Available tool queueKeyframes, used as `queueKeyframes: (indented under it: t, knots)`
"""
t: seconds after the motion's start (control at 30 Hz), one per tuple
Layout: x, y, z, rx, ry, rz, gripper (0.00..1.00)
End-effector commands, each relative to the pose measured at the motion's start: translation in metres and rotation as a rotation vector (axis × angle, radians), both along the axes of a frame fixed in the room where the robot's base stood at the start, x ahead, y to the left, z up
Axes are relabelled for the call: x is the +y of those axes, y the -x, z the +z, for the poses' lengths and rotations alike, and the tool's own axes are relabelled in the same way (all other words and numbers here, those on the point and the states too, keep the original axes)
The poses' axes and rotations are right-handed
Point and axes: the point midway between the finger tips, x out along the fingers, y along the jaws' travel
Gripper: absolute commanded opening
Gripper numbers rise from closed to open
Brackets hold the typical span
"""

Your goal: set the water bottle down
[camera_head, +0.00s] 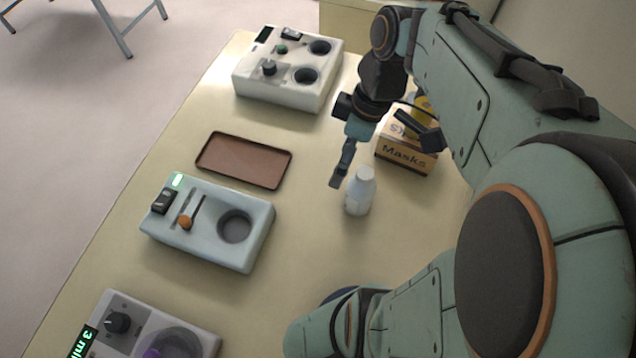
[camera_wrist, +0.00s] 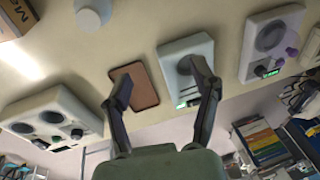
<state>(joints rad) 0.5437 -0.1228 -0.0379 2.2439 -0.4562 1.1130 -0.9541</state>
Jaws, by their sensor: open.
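The water bottle (camera_head: 359,192), small and white with a white cap, stands upright on the cream table (camera_head: 310,265). Its lower part also shows at the top left of the wrist view (camera_wrist: 92,12). My gripper (camera_head: 338,180) is just left of the bottle in the head view, pointing down. In the wrist view my gripper's two fingers (camera_wrist: 158,78) are spread apart with nothing held between them. The bottle lies outside the fingers there.
A brown tray (camera_head: 243,160) lies left of my gripper. A pale-blue device (camera_head: 207,222) with a round well sits below it. A white device (camera_head: 288,68) with two wells is at the back, another device (camera_head: 150,325) at the front. A masks box (camera_head: 404,155) stands right of the bottle.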

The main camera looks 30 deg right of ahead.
Motion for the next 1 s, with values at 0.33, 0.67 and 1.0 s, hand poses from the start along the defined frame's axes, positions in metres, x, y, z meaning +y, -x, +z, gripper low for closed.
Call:
queueKeyframes:
  t: [0.33,0.67,1.0]
  knots:
    - [0.078,0.078,-0.006,0.109,0.166,-0.608,0.61]
    - [0.080,0.083,-0.007,0.113,0.172,-0.663,0.61]
    - [0.080,0.083,-0.007,0.112,0.172,-0.661,0.61]
